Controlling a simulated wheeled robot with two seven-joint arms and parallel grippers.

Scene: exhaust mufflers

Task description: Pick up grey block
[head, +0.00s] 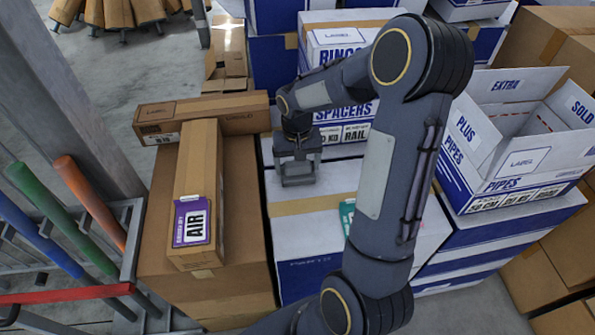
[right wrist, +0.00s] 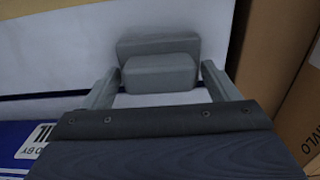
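A grey block (right wrist: 160,74) shows in the right wrist view as two rounded grey shapes, one in front of the other, against a white box surface. My right gripper (right wrist: 161,84) is open, with one finger to each side of the block and a small gap on both sides. In the head view my right gripper (head: 298,182) is low over the white box top (head: 315,230), left of centre. The block is hard to tell from the grey fingers there. My left gripper is not in view.
A brown carton (head: 200,200) with a purple label lies left of the gripper on a larger carton. White-blue boxes (head: 340,45) stand behind. An open white box (head: 505,150) is at right. A metal rack (head: 130,225) with coloured tubes stands at far left.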

